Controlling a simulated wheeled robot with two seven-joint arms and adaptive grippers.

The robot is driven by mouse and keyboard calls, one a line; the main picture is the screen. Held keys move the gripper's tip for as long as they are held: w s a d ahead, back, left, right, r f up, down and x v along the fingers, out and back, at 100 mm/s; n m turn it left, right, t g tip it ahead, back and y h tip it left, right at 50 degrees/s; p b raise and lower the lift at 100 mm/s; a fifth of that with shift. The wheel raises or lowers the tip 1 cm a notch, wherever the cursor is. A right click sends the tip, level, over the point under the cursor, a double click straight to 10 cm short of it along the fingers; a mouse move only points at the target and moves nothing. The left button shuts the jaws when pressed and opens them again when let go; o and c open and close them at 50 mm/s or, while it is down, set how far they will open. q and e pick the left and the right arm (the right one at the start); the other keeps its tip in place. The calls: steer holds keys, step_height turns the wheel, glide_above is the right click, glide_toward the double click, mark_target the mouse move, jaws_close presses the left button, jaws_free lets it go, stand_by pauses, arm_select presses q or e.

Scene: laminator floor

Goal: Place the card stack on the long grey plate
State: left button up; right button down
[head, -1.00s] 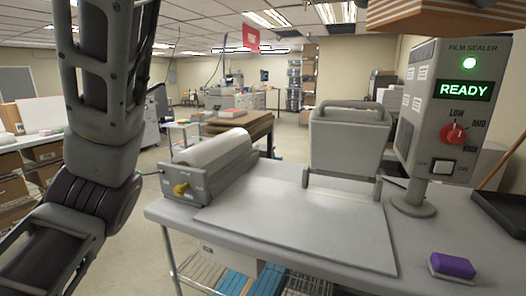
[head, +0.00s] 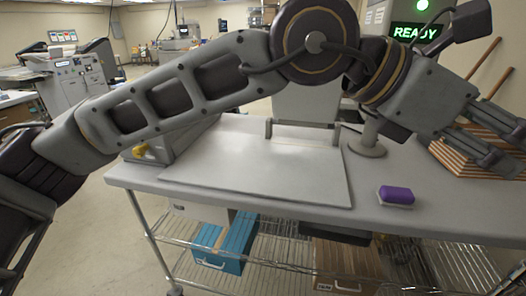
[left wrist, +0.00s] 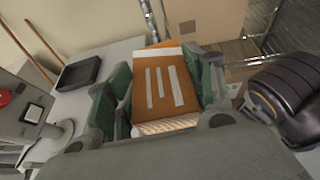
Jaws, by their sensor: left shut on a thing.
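The card stack (head: 458,163) is orange with light striped edges and shows at the right edge of the head view, partly behind my left gripper (head: 507,150). In the left wrist view the stack (left wrist: 160,82) sits between the green-padded fingers of my left gripper (left wrist: 165,95), which is shut on it. White bands show on its orange face. The long grey plate (head: 255,165) lies flat and bare on the table, well left of the stack. My right gripper is not in view.
A purple block (head: 396,195) lies on the table (head: 330,222) right of the plate. The film sealer's post (head: 368,138) stands behind it, its READY sign lit. A grey hopper (head: 305,105) is at the plate's far edge. A black tray (left wrist: 78,73) shows in the left wrist view.

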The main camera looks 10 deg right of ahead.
arm_select(q)
steer(key=w+a+f+n+t, duration=0.4)
steer(key=w+a+f+t, duration=0.15)
steer(key=w+f, duration=0.45)
steer(key=w+a+f+n+t, duration=0.4)
steer(key=w+a+f, duration=0.2)
steer(key=w+f, duration=0.45)
steer(key=w+a+f+n+t+y, duration=0.3)
steer(key=w+a+n+t+y, duration=0.4)
steer(key=a, duration=0.5)
steer(key=s+a+r+n+g+y, duration=0.1)
steer(key=a+r+n+g+y, duration=0.1)
steer(key=a+n+y, duration=0.6)
steer(key=s+a+r+n+g+y, duration=0.1)
steer(key=a+r+n+g+y, duration=0.2)
steer(key=a+n+y, duration=0.5)
steer(key=n+g+y, duration=0.1)
steer(key=n+y, duration=0.1)
steer(key=n, duration=0.1)
steer(key=shift+s+r+g, duration=0.2)
steer(key=shift+s+g, duration=0.15)
steer(key=shift+s, duration=0.05)
steer(key=shift+n+g, duration=0.3)
